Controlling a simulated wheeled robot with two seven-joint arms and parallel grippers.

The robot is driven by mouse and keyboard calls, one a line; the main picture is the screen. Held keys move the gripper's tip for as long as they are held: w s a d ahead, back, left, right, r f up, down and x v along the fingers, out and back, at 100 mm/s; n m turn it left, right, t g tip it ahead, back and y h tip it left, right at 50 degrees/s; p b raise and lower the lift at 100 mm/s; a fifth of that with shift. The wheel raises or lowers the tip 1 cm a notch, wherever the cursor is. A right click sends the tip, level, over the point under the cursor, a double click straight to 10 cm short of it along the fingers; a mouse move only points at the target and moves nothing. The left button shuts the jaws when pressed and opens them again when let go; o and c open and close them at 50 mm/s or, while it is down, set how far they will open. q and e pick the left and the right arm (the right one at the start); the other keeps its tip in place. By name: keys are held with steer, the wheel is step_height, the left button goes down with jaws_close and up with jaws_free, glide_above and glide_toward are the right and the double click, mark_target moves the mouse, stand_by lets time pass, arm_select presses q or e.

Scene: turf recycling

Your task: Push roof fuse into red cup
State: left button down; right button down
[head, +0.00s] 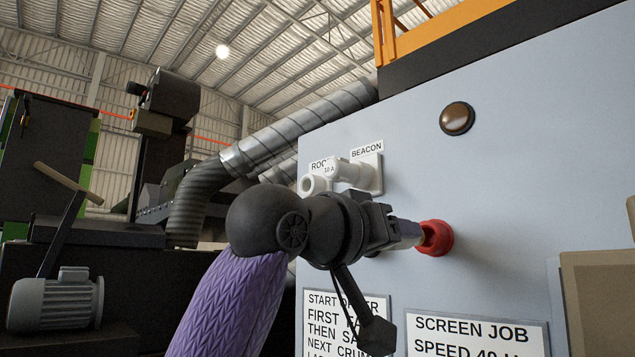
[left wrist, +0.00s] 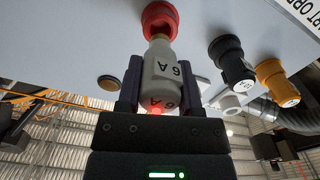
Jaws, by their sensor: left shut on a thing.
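My left gripper (head: 392,232) is shut on a pale grey fuse (head: 411,232) in front of the blue-grey panel. In the left wrist view the fuse (left wrist: 161,64) sits between the two dark fingers of the gripper (left wrist: 162,90), with a marking like "6 A" on its side. The fuse's far end is at the mouth of the red cup (head: 436,238), in line with it. The red cup also shows in the left wrist view (left wrist: 159,18). The fuse tip is hidden there, so I cannot tell how deep it sits. My right gripper is in neither view.
A black plug (left wrist: 231,62) and an orange plug (left wrist: 277,82) stand nearby in the left wrist view. A brown dome (head: 457,118) is above the cup.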

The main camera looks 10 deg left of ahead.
arm_select(q)
steer(key=shift+w+d, duration=0.4)
steer(key=shift+w, duration=0.2)
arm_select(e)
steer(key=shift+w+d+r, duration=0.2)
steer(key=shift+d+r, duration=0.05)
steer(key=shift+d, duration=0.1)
arm_select(q)
steer(key=shift+s+a, duration=0.1)
steer(key=shift+a, duration=0.05)
steer(key=shift+p, duration=0.3)
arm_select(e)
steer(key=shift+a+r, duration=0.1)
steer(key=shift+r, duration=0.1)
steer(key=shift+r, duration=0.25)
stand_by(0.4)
